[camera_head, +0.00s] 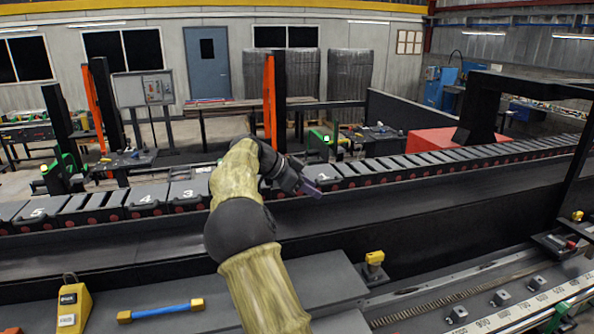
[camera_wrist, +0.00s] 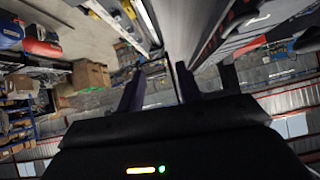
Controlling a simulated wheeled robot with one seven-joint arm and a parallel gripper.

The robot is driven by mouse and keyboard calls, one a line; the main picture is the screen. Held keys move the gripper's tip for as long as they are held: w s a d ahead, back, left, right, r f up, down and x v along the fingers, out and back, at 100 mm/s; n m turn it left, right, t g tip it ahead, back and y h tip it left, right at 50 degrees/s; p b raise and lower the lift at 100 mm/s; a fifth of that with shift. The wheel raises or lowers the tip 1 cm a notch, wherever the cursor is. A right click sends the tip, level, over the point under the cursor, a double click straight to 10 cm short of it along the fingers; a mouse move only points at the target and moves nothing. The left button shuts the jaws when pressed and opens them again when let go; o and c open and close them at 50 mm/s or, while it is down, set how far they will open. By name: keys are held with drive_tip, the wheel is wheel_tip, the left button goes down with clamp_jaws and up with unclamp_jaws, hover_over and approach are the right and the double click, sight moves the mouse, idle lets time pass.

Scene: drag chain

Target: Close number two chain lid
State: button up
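The drag chain (camera_head: 108,207) runs across the head view as a row of dark lids with red round marks along its side. White numbers 5, 4 and 3 show on lids left of my arm. My arm covers part of the row, and I cannot clearly make out the number two lid in the head view. In the wrist view a dark panel (camera_wrist: 232,35) with a white mark like a 2 fills the upper right. My gripper (camera_wrist: 158,78) has its two purple fingers apart with nothing between them. It also shows in the head view (camera_head: 318,188), over the chain's near edge.
A dark trough (camera_head: 400,205) runs along the near side of the chain. A blue bar with yellow ends (camera_head: 160,310) and a yellow block (camera_head: 374,258) lie on the front ledge. A dark post frame (camera_head: 480,105) stands over the chain at right.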

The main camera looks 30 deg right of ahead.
drive_tip(key=s+a+f+n+t+y+b, duration=0.2)
drive_tip(key=s+a+f+n+y+b, duration=0.3)
drive_tip(key=s+a+f+n, duration=0.5)
drive_tip(key=s+a+f+n+t+y+b, duration=0.2)
drive_tip(key=s+a+f+n+y+b, duration=0.3)
drive_tip(key=s+a+f+n, duration=0.5)
drive_tip(key=s+a+f, duration=0.3)
drive_tip(key=s+f, duration=0.5)
drive_tip(key=shift+s+f+n, duration=0.15)
drive_tip(key=shift+f+n, duration=0.1)
drive_tip(key=shift+n, duration=0.15)
drive_tip(key=shift+o, duration=0.2)
drive_tip(key=shift+a, duration=0.1)
